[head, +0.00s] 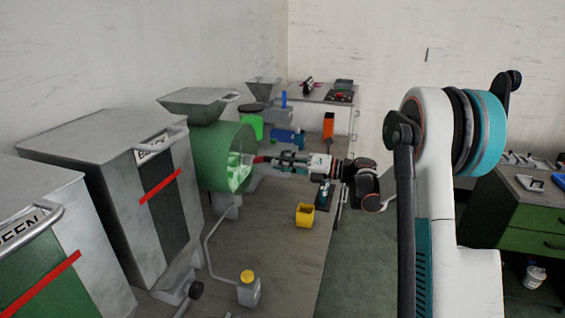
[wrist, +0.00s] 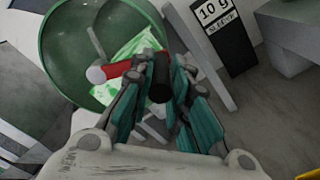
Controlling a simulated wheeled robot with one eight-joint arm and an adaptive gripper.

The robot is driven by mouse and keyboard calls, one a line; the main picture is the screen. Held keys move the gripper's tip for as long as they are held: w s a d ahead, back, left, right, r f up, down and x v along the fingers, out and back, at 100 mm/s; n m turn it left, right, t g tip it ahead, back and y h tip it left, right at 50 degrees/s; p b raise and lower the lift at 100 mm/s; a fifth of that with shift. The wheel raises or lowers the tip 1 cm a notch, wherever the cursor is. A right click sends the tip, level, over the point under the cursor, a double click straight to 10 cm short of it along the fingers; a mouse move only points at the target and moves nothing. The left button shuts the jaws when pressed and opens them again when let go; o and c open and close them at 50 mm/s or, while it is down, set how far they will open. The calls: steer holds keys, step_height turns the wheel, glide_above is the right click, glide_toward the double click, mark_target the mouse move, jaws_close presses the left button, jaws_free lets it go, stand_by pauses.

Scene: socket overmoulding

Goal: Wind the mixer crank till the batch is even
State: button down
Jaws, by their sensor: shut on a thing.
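The mixer is a green drum (head: 212,150) on the bench, its round front facing right. It fills the upper left of the wrist view (wrist: 50,50). A red crank arm (wrist: 118,70) runs across its front from a pale hub (wrist: 96,75) to a black handle (wrist: 160,72). My gripper (head: 270,160) reaches in from the right, with its fingers (wrist: 162,92) shut around the black handle. Behind the crank, the batch (wrist: 135,52) shows patches of bright green and whitish material. The fingers hide part of the handle.
Grey cabinets with red strips (head: 160,186) stand left of the drum. A yellow bin (head: 305,214), a yellow-capped bottle (head: 248,290) and an orange box (head: 328,126) stand on the bench (head: 285,265).

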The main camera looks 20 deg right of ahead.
steer(key=c, duration=1.5)
jaws_free()
steer(key=shift+r, duration=0.1)
steer(key=shift+c, duration=0.2)
steer(key=shift+o, duration=0.3)
steer(key=shift+s+r, duration=0.1)
steer(key=shift+w, duration=0.2)
steer(key=shift+s, duration=0.1)
steer(key=v, duration=1.2)
